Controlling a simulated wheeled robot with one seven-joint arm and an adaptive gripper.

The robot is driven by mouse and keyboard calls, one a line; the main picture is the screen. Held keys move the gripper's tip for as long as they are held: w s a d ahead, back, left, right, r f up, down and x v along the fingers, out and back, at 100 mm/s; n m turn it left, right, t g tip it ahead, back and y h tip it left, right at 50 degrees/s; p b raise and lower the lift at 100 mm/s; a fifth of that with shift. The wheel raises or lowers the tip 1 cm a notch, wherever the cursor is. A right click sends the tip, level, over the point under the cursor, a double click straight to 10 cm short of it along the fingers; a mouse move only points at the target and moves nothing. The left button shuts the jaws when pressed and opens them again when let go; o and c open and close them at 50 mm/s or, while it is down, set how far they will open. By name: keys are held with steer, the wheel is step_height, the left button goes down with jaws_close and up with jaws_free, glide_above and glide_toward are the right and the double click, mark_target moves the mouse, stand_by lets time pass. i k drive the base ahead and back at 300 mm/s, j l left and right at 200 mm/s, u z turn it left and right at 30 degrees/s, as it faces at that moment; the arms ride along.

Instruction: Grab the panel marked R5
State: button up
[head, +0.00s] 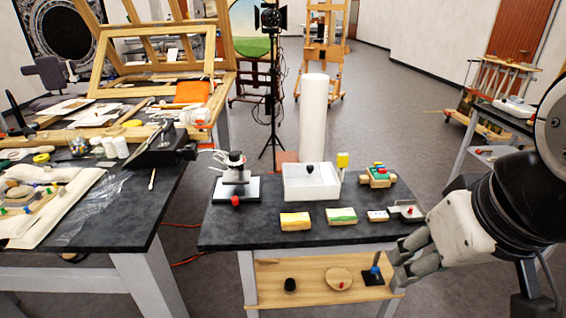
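No R5 marking is readable in the head view. Two small painted panels lie flat near the front edge of the dark table: a yellow one (295,221) and a green and white one (341,216). A small white piece with dark dots (377,216) lies to their right. I cannot tell which of these, if any, is the panel marked R5. My gripper (396,266) is at the table's front right corner, right of the panels and apart from them. Its fingers look spread, with nothing visible between them.
The dark table (240,233) also holds a microscope-like device (235,175), a white open box (311,182), a colourful block (377,177) and a small grey tray (407,212). A wooden lower shelf (315,280) bears small items. A cluttered workbench (130,215) stands left across a narrow gap.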

mark_target(344, 217)
steer(key=i+l+u, duration=0.1)
steer(key=i+u, duration=0.25)
steer(key=i+l+u, duration=0.1)
steer(key=u, duration=0.25)
steer(key=i+l+u, duration=0.35)
steer(key=k+j, duration=0.1)
